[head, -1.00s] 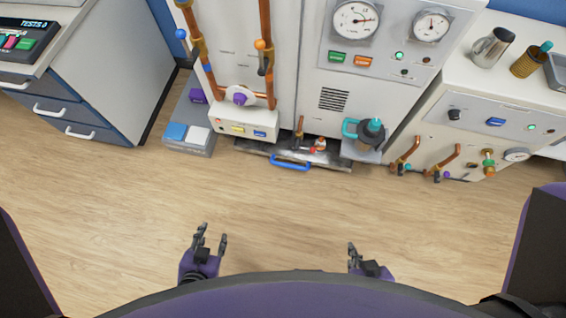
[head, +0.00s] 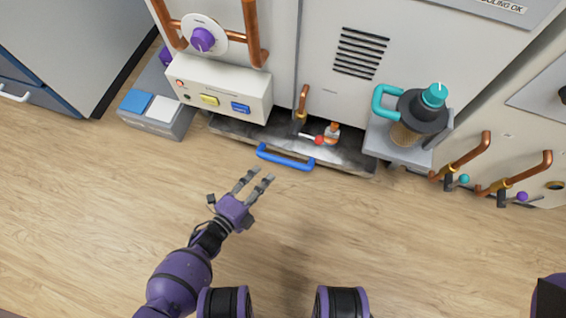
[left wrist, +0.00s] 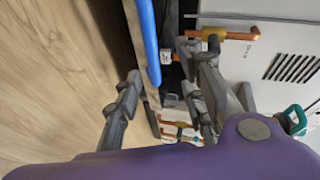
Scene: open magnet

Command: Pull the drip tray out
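The drip tray (head: 345,155) is a dark, stained metal tray low at the foot of the white cabinet, with a blue bar handle (head: 285,158) on its front edge. In the left wrist view the blue handle (left wrist: 149,40) runs beyond and between the open fingers (left wrist: 165,105). My right gripper is not in view.
A grey bin with blue and white lids (head: 150,113) stands left of the tray. A teal-handled container (head: 415,118) sits on a grey ledge to its right. Copper pipes with valves (head: 465,165) stick out at the right. The wooden floor in front is clear.

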